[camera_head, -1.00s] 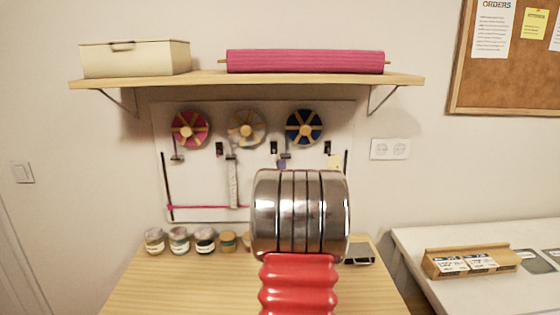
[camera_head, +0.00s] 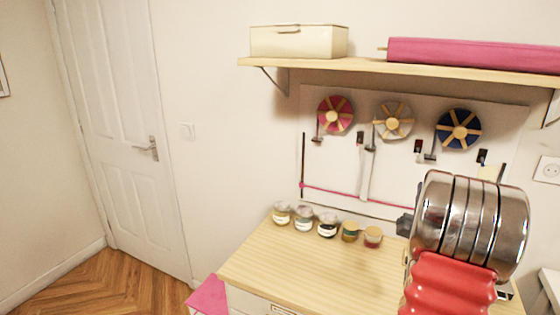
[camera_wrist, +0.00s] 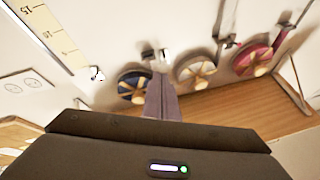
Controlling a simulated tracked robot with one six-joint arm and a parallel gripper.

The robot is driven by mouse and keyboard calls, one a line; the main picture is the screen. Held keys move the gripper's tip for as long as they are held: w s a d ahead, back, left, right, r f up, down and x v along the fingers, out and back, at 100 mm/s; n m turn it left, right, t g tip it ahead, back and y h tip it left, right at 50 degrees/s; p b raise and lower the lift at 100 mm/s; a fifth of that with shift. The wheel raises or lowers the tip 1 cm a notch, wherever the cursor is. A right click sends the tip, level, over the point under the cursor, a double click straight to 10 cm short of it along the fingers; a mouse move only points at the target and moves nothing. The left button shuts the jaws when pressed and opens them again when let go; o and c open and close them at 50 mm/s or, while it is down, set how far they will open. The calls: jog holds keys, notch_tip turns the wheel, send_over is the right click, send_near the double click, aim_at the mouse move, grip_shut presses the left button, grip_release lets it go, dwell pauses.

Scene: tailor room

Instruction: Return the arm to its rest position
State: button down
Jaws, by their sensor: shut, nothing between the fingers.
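My arm's chrome and red links stand at the right of the head view, in front of the wooden table (camera_head: 290,262) and pegboard (camera_head: 340,165). They hide most of what lies behind them. My gripper (camera_wrist: 162,98) shows in the wrist view as a dark body with narrow fingers together. It is shut and empty, and points toward the wall with the ribbon spools. In that view the wall appears upside down, with the blue spool (camera_wrist: 132,86) just left of the fingertips.
Above the pegboard a shelf (camera_head: 370,65) holds a cream box (camera_head: 298,42) and a pink roll (camera_head: 470,54). Several small jars (camera_head: 327,226) stand along the table's back edge. A white door (camera_head: 115,130) and clear wooden floor (camera_head: 130,285) are at the left.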

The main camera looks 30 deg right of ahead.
notch_tip(320, 180, down, 15)
jog(key=d+g+y, duration=0.2)
jog(key=g+y, duration=0.3)
jog(key=g, duration=0.1)
jog(key=a+f+g+y, duration=0.1)
jog(key=a, duration=0.2)
jog(key=a+f+n+y, duration=0.1)
jog(key=a+f+y, duration=0.1)
jog(key=a, duration=0.2)
jog(key=a+f+n+g+y, duration=0.1)
jog(key=a+f, duration=0.1)
jog(key=a, duration=0.2)
jog(key=shift+w+g+y, duration=0.2)
jog(key=shift+g+y, duration=0.1)
jog(key=shift+y, duration=0.1)
jog(key=s+a+r+n+y, duration=0.2)
jog(key=a+r+n, duration=0.2)
jog(key=a, duration=1.2)
jog(key=s+a+r+n+y, duration=0.2)
jog(key=a+r+n+y, duration=0.1)
jog(key=a, duration=1.3)
jog(key=s+a+r+n+y, duration=0.3)
jog(key=a+r, duration=0.3)
jog(key=a, duration=1)
jog(key=shift+a+n+g, duration=0.3)
jog(key=shift+a+n, duration=0.05)
jog(key=shift+n, duration=0.55)
